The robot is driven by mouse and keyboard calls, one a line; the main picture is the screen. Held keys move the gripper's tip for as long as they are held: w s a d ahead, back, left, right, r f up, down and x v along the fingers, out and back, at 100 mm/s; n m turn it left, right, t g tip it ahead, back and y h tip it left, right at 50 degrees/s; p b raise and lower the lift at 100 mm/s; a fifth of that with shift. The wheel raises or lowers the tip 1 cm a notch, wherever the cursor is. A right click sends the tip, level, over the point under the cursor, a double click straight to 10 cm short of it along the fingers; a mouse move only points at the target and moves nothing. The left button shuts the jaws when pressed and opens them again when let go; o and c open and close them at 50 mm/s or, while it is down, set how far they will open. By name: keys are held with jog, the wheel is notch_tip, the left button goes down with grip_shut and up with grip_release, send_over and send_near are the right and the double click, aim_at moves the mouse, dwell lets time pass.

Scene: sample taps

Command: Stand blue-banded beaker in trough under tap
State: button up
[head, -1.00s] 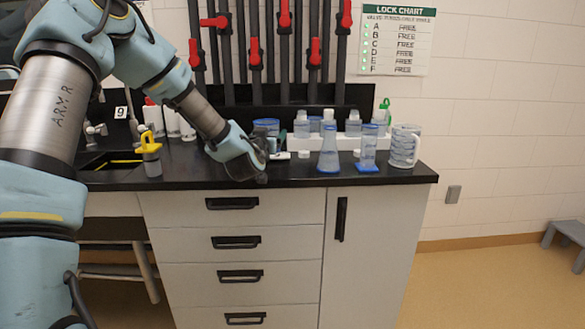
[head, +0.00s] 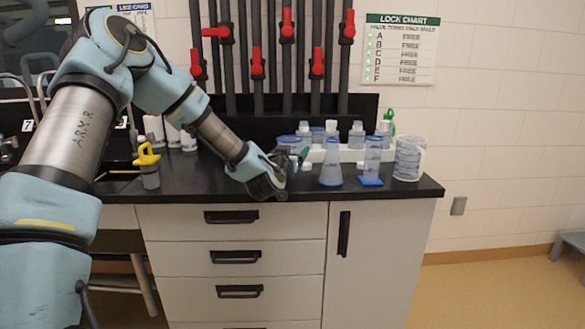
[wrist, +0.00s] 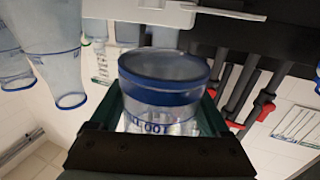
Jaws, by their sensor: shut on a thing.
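The blue-banded beaker (wrist: 165,105) is clear with a blue band at its rim and blue markings. In the wrist view my gripper (wrist: 160,125) is shut on it, with a finger on each side. In the head view the beaker (head: 289,141) shows partly behind my gripper (head: 290,172), above the black counter. Whether its base touches anything is hidden. A dark recess with a yellow edge (head: 117,184) lies in the counter at the left, partly behind my arm; I cannot tell if it is the trough. Curved chrome taps (head: 40,90) stand at the far left.
A conical flask (head: 331,165), a blue-footed cylinder (head: 372,160) and a large jug (head: 409,160) stand right of my gripper. Bottles fill a white rack (head: 347,154) behind. A yellow-topped container (head: 148,168) stands left. Red-handled valves (head: 257,64) line the wall pipes.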

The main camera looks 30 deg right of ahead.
jog(key=shift+f+p, duration=0.3)
jog(key=shift+f, duration=2)
jog(key=shift+f, duration=0.2)
jog(key=o, duration=1.2)
jog(key=shift+c, duration=0.2)
